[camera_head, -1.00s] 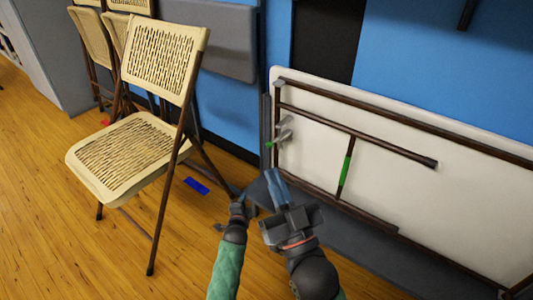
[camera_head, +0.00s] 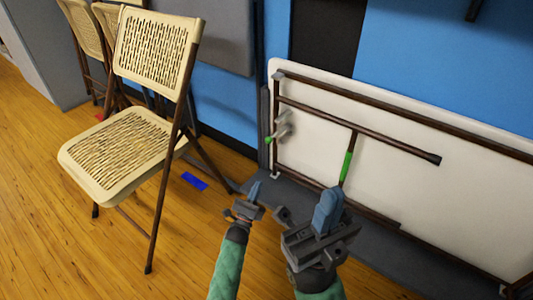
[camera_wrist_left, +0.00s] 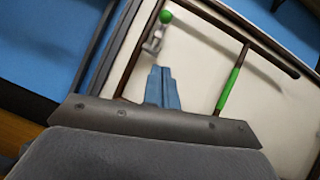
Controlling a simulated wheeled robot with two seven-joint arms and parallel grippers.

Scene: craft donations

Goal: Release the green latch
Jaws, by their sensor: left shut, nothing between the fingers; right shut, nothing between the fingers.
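A folded table (camera_head: 450,180) stands on its long edge against the wall, its underside and brown leg frame facing me. A small grey latch (camera_head: 283,125) with a round green knob (camera_head: 268,140) sits near the left end of the frame. In the left wrist view the green knob (camera_wrist_left: 166,17) is beyond the fingertips, apart from them. A green band (camera_head: 346,166) wraps the short leg bar; it also shows in the left wrist view (camera_wrist_left: 229,90). My left gripper (camera_head: 254,188) is shut and empty, below the latch. My right gripper (camera_head: 328,208) is shut and empty, to its right.
A beige folding chair (camera_head: 125,140) stands open at the left, with more chairs (camera_head: 85,45) behind it. Blue tape (camera_head: 194,181) lies on the wooden floor. A grey base strip (camera_head: 430,265) runs below the table.

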